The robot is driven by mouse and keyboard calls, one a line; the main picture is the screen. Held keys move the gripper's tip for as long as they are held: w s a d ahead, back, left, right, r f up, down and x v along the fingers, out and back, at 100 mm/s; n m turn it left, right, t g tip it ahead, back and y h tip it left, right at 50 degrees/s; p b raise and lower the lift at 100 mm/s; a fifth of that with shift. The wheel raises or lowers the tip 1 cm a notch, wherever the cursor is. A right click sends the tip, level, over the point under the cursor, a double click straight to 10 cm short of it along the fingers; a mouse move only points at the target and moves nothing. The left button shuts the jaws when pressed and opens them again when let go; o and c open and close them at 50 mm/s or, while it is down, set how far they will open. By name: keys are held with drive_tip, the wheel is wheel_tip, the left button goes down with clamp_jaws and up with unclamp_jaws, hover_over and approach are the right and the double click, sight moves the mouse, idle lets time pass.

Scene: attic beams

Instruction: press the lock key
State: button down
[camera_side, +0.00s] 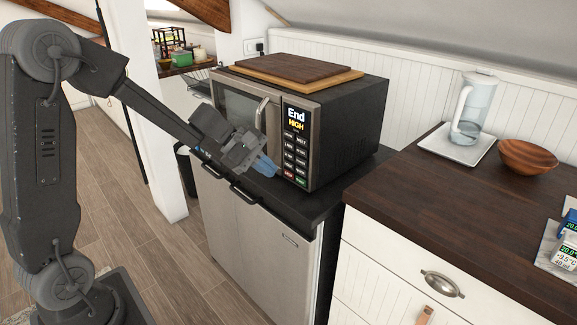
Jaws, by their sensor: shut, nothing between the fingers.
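A microwave (345,130) stands on the dark top of a low cabinet in the camera_side view. Its display (295,120) reads "End" and "HIGH". Below it is a keypad (295,152) of dark keys with small pale labels, plus a red key (289,172) and a green key (301,181) at the bottom. The labels are too small to read, so I cannot tell which is the lock key. My gripper (269,167) is shut and empty, its blue fingers just left of the lower keypad. I cannot tell whether they touch the panel.
The microwave door handle (261,113) sticks out left of the panel, above my gripper. Cutting boards (290,70) lie on top of the microwave. To the right, a wooden counter (435,187) holds a pitcher (472,105) on a tray and a wooden bowl (528,157).

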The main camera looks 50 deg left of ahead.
sight(289, 165)
drive_tip(key=w+a+f+n+t+y, duration=0.1)
drive_tip(key=w+a+f+n+t, duration=0.2)
drive_tip(key=a+f+n, duration=0.8)
drive_tip(key=shift+w+a+f+y, duration=0.4)
drive_tip(key=shift+w+a+f, duration=0.35)
drive_tip(key=shift+w+f, duration=0.2)
drive_tip(key=shift+w, duration=0.1)
drive_tip(key=shift+w, duration=4.35)
drive_tip(key=shift+w, duration=0.15)
drive_tip(key=shift+w+r, duration=0.1)
drive_tip(key=shift+w, duration=0.15)
